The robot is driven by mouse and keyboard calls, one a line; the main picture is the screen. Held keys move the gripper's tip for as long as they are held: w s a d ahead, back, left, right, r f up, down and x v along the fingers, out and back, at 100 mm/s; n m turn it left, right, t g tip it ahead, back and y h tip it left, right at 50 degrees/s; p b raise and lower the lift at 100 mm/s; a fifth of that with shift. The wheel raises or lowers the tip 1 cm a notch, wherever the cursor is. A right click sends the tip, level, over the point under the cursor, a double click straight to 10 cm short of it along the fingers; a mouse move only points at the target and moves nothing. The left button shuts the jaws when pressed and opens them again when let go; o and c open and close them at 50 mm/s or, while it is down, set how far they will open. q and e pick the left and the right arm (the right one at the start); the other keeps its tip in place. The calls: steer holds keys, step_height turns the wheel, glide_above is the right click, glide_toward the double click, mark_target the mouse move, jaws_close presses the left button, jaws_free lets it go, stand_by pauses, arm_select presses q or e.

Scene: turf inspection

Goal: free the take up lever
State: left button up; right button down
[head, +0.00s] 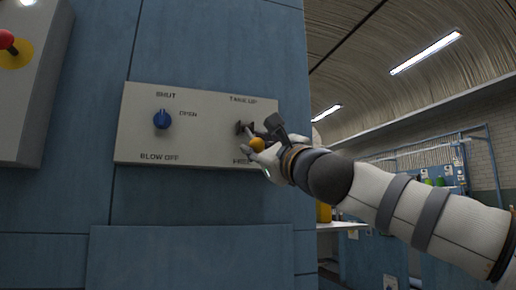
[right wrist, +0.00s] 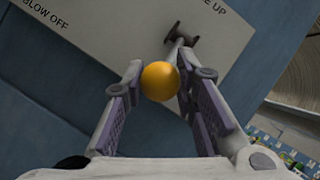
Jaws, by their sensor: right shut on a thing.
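The take up lever has a yellow ball knob (right wrist: 160,81) on a thin rod that runs to a dark pivot bracket (right wrist: 181,36) on the panel. In the head view the bracket (head: 243,127) is below the "TAKE UP" label, and the yellow knob (head: 257,144) hangs down and to the right of it. My right gripper (head: 259,147) is at the knob, its fingers on either side, shut on it. In the right wrist view the knob sits between the fingertips of the gripper (right wrist: 165,83). My left gripper is not in view.
The pale panel (head: 190,142) is on a blue wall and carries a blue knob (head: 161,119) between "SHUT", "OPEN" and "BLOW OFF". A grey box with a red-topped control (head: 6,39) is at far left. Blue shelving (head: 450,168) stands in the right background.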

steer(key=shift+f, duration=0.1)
steer(key=c, duration=1.3)
jaws_free()
steer(key=shift+w+a, duration=0.15)
steer(key=v, duration=1.2)
